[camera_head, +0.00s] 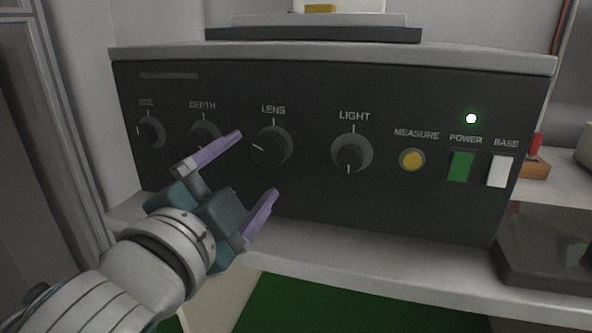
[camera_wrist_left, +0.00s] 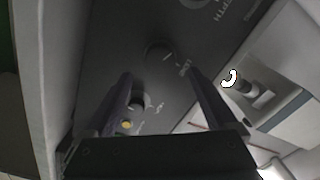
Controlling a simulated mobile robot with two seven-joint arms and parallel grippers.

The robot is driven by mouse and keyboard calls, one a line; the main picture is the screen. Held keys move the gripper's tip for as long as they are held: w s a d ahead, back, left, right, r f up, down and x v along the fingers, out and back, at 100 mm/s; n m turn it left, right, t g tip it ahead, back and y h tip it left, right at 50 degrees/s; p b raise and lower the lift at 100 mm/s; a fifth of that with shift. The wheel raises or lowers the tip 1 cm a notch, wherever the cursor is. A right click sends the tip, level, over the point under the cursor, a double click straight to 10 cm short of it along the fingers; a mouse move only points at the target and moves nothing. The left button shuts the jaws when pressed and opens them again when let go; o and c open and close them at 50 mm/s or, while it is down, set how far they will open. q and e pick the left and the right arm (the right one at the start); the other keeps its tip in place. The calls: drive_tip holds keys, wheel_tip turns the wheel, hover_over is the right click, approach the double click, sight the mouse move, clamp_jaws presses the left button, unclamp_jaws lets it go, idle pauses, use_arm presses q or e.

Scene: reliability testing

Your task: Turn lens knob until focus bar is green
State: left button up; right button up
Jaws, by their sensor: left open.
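The lens knob (camera_head: 274,146) is a dark round knob under the LENS label on the black front panel. Its white pointer line points left and slightly up. My left gripper (camera_head: 258,163) is open, with its two purple fingers apart just in front of and to the lower left of the lens knob. In the left wrist view the lens knob (camera_wrist_left: 160,51) lies ahead, between the open fingers and beyond their tips. I see no contact with it. No focus bar shows in either view. My right gripper is not in view.
The depth knob (camera_head: 205,136) is partly behind my upper finger. The light knob (camera_head: 351,153), yellow measure button (camera_head: 411,160), green power switch (camera_head: 461,166) and white base switch (camera_head: 500,171) sit to the right. A ledge (camera_head: 400,268) runs below the panel.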

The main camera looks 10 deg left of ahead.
use_arm(q)
drive_tip(key=s, duration=0.3)
drive_tip(key=shift+s, duration=0.35)
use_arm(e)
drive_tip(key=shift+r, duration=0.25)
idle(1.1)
